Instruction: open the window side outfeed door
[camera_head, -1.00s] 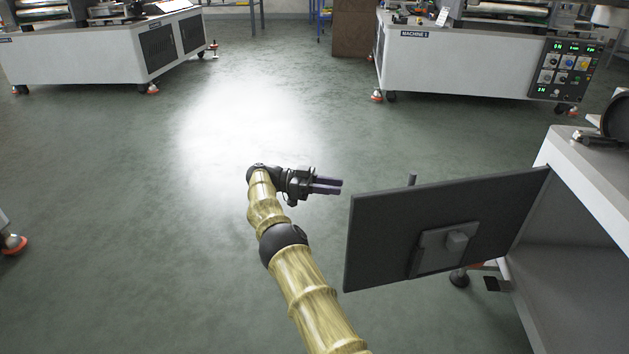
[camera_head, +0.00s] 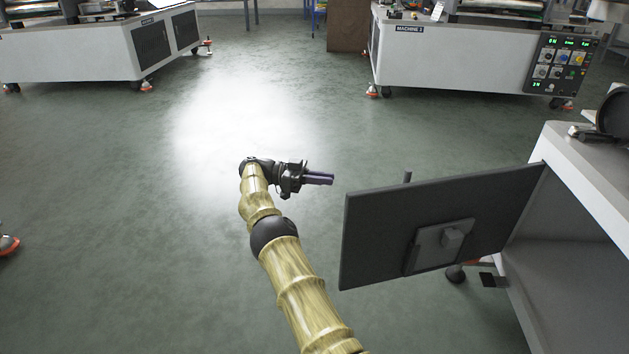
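A dark grey door panel (camera_head: 375,232) stands swung out from the white machine cabinet (camera_head: 590,178) at the right, joined along its right edge. Its inner face, with a raised latch block (camera_head: 440,245), is towards me. A short handle tip (camera_head: 407,177) shows above its top edge, on the far side. The open grey compartment (camera_head: 565,262) shows behind it. No label shows that names this door. My gripper (camera_head: 332,179) is left of the door's free edge, apart from it in the picture, pointing right. It is empty; its fingers overlap, so their gap is unclear.
Clear green floor (camera_head: 150,220) lies to the left and ahead. A white machine marked MACHINE (camera_head: 450,70) with a control panel (camera_head: 558,65) stands at the back right. Another white machine (camera_head: 80,60) stands at the back left. A caster foot (camera_head: 455,274) shows under the door.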

